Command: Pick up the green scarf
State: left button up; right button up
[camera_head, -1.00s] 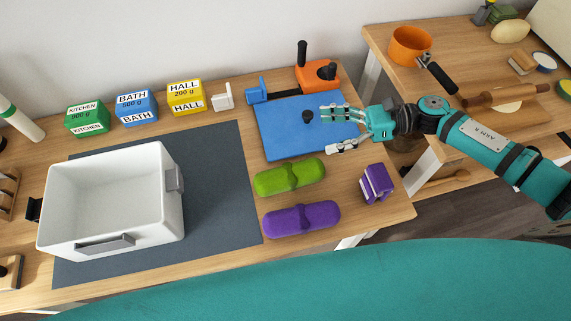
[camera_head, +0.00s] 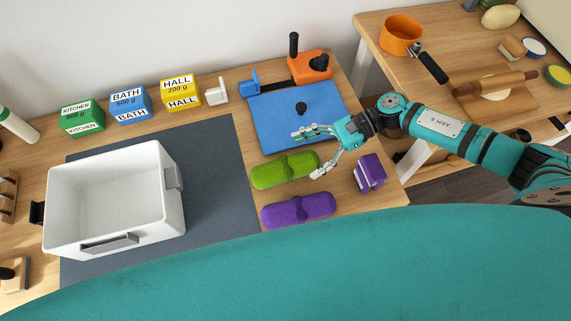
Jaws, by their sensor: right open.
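The green scarf (camera_head: 284,170) is a rolled bundle with a band around its middle. It lies on the wooden table at the right of the dark grey mat, just behind the purple scarf (camera_head: 297,210). My right gripper (camera_head: 312,154) reaches in from the right with its fingers spread and empty. Its fingertips are above and beside the right end of the green scarf, one near the blue board and one by the scarf's front right. I cannot tell whether any finger touches the scarf. My left gripper is out of view.
A white bin (camera_head: 112,200) stands on the dark grey mat (camera_head: 215,170). A purple box (camera_head: 369,172) stands to the right. Green, blue and yellow labelled boxes line the back.

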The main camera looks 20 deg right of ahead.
aim_at(286, 164)
jog(key=p+x, duration=0.1)
jog(key=x, duration=0.1)
jog(key=p+x, duration=0.1)
jog(key=x, duration=0.2)
jog(key=shift+w+f, duration=0.1)
jog(key=shift+w, duration=0.15)
jog(key=shift+a+f, duration=0.2)
jog(key=c, duration=1.5)
jog(key=shift+r, duration=0.1)
